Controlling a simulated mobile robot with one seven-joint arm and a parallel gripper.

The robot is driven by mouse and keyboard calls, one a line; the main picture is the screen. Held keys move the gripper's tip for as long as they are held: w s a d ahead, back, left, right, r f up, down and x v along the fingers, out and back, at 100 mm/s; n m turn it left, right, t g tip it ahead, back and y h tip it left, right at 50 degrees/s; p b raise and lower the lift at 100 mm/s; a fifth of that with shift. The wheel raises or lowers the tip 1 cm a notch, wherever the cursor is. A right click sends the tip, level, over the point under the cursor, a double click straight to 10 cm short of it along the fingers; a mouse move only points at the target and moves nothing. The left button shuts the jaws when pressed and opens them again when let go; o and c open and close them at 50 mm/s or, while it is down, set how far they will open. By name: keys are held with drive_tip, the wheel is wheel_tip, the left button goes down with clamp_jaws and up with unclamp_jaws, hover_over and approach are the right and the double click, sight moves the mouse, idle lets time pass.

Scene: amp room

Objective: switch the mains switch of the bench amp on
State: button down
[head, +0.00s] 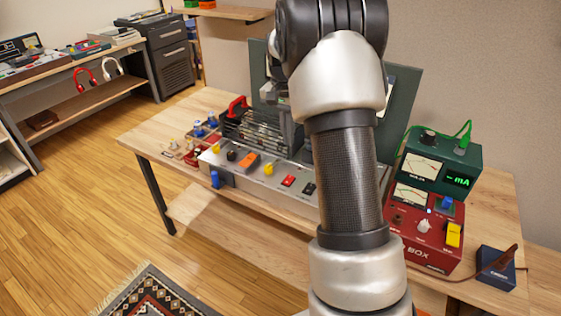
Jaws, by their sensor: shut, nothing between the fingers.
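The bench amp (270,196) is a long silver chassis on the wooden bench, with a black grille (250,130) over its parts at the back. Its front bears yellow and black knobs, an orange control (248,160), a red rocker switch (288,181) and a black one (309,188). Labels are too small to read, so which is the mains switch and its position cannot be told. My arm covers the amp's right part. My gripper (275,92) shows only partly, left of the arm above the amp's back; it is shut and empty, its fingertips mostly hidden.
Right of my arm stand a red box (430,258) with a yellow switch and a green meter (440,165) with a cable. A small dark blue box (495,268) lies at the bench's right. Small parts (195,135) lie left of the amp. A green board (405,95) stands behind.

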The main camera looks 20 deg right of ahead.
drive_tip(key=shift+s, duration=0.15)
drive_tip(key=b, duration=0.2)
hover_over(291, 177)
drive_tip(key=f, duration=1.2)
drive_tip(key=shift+a+f, duration=0.2)
drive_tip(key=shift+a, duration=0.05)
drive_tip(key=shift+d+f, duration=0.1)
drive_tip(key=shift+f, duration=0.65)
drive_tip(key=shift+d+f, duration=0.1)
drive_tip(key=shift+f, duration=0.15)
